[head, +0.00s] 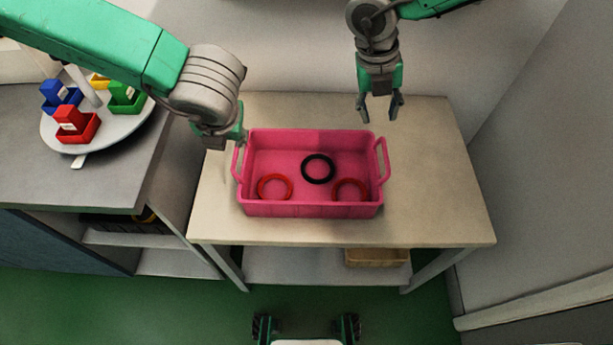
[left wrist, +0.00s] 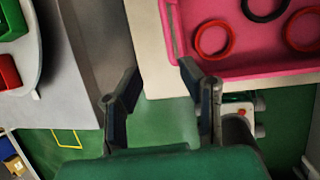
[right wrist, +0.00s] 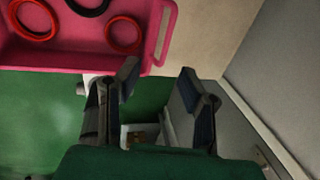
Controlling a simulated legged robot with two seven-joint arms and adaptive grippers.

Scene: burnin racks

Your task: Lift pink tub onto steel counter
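The pink tub (head: 310,209) stands on the light wooden table, with a handle at its left and right ends. It holds two red rings and a black ring. The steel counter (head: 120,185) is the grey top at the left. My left gripper (head: 238,140) is near the tub's left handle, partly hidden by its own wrist; in the left wrist view its fingers (left wrist: 158,85) are apart with nothing between them. My right gripper (head: 378,108) is open and empty above the table behind the tub's right end; the right wrist view also shows its fingers (right wrist: 158,82) apart.
A round white turntable (head: 60,140) with several small coloured bins sits on the counter's back part. The counter's front part is clear. The wooden table (head: 440,215) is bare right of the tub. A tan box (head: 377,257) lies on its lower shelf. A wall stands at the right.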

